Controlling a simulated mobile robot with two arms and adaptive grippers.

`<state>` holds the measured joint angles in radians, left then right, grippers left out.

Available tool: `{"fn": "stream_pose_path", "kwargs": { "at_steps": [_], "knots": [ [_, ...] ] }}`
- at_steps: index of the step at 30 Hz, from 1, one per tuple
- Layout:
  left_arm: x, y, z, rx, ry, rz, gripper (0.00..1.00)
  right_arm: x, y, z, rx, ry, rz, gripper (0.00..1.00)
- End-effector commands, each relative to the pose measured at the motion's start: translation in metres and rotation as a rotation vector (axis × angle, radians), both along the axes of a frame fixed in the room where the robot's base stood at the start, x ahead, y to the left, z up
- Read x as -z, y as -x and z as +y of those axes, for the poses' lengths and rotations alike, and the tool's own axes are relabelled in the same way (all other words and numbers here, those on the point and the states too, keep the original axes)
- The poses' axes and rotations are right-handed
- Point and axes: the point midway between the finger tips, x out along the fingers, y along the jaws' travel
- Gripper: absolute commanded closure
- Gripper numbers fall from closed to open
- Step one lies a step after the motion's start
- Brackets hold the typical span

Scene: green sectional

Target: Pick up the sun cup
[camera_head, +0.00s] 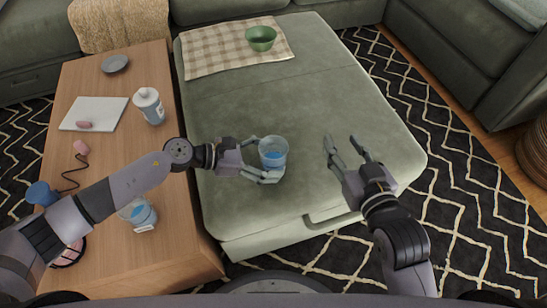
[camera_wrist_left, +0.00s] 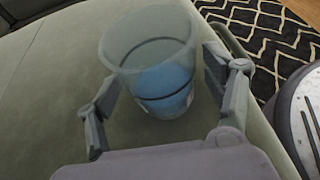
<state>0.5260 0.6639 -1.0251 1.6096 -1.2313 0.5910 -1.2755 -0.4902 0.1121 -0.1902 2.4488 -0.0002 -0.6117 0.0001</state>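A clear, bluish cup (camera_head: 273,151) stands on the green ottoman and also shows large in the left wrist view (camera_wrist_left: 158,70). I cannot make out a sun on it. My left gripper (camera_head: 262,158) is at the cup, with one finger on either side. In the left wrist view, a gap shows between the cup and the left finger, and the right finger is close to its side. A similar clear cup with blue (camera_head: 137,212) stands on the wooden table, partly behind my left arm. My right gripper (camera_head: 345,144) is open and empty above the ottoman.
The ottoman (camera_head: 300,85) is clear in the middle; a checked cloth (camera_head: 215,52) and green bowl (camera_head: 261,38) are at its back. The wooden table (camera_head: 110,170) holds a white bottle (camera_head: 149,106), a white board (camera_head: 93,113), a grey dish (camera_head: 115,64) and a blue cylinder (camera_head: 42,193).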

Motion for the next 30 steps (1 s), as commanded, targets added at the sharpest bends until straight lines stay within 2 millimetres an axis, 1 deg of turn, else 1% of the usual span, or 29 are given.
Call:
{"fn": "stream_pose_path", "kwargs": {
  "at_steps": [1,2,21,30],
  "knots": [
    [0.0000,0.0001,0.0002,0.000,0.000,0.000,0.31,0.0001,0.0000,0.0000,0.000,0.000,0.000,0.60],
    [-0.0001,0.0001,0.0002,0.000,0.000,0.000,0.33,0.0001,0.0000,0.0000,0.000,0.000,0.000,0.60],
    [0.0000,0.0002,0.0003,0.000,0.000,0.000,0.75,0.0003,0.0000,-0.0002,0.001,0.000,0.001,0.60],
    [-0.0019,-0.0001,0.0002,0.000,0.001,-0.001,0.76,0.0004,0.0002,-0.0001,0.000,0.001,0.005,0.60]
  ]
}}
